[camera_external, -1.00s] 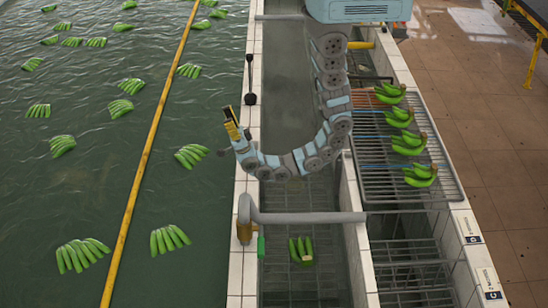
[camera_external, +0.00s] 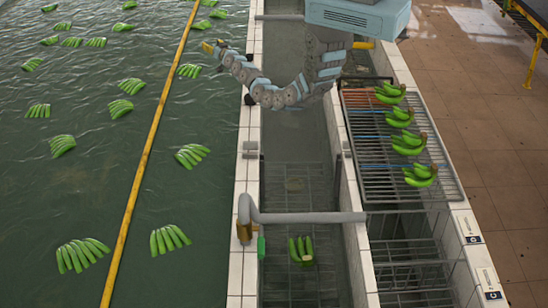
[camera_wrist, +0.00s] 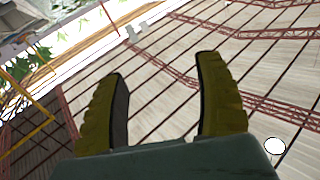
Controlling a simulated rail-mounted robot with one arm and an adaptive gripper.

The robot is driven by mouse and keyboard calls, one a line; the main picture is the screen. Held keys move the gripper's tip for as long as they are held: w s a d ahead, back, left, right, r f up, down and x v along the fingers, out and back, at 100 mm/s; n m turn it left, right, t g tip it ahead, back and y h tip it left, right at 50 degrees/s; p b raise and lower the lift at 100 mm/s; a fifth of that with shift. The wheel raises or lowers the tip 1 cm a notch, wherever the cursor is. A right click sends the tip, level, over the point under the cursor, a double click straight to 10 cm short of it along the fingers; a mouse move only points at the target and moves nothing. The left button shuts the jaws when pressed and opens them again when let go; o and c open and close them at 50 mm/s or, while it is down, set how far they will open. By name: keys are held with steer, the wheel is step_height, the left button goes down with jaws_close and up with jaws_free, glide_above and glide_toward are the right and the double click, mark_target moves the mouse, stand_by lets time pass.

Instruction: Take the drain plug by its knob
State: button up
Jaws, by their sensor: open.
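A dark piece (camera_external: 248,100) sits on the tiled wall between the big pool and the narrow channel. It may be the base of the drain plug; my arm crosses in front of anything above it, so no knob shows. My gripper (camera_external: 207,47) is up and to the left of this piece, over the pool near the yellow boom. In the wrist view my gripper (camera_wrist: 160,68) has its two yellow fingers spread with nothing between them. That view looks up at the roof and shows no plug.
A grey pipe (camera_external: 300,217) crosses the channel. Green bananas (camera_external: 405,145) lie on the wire rack (camera_external: 372,180) at right, and another bunch (camera_external: 301,250) is in the channel. A yellow boom (camera_external: 150,145) divides the pool, where several bunches float.

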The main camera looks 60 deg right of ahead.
steer(key=w+d+r+n+g+y, duration=0.2)
steer(key=w+d+y, duration=0.1)
steer(key=d, duration=0.2)
steer(key=n+g+y+b, duration=0.3)
steer(key=n+g+y, duration=0.3)
steer(key=g, duration=0.5)
glide_toward(250, 55)
steer(key=shift+b+x, duration=0.35)
steer(key=shift+x, duration=2.65)
steer(key=shift+p+x, duration=0.65)
steer(key=shift+x, duration=1)
steer(key=shift+w+d+f+p, duration=0.15)
steer(key=shift+w+f+p, duration=0.15)
steer(key=shift+f, duration=0.15)
steer(key=shift+w+d+f+p, duration=0.15)
steer(key=shift+w+f+p, duration=0.1)
steer(key=shift+f, duration=0.25)
steer(key=shift+x, duration=1.1)
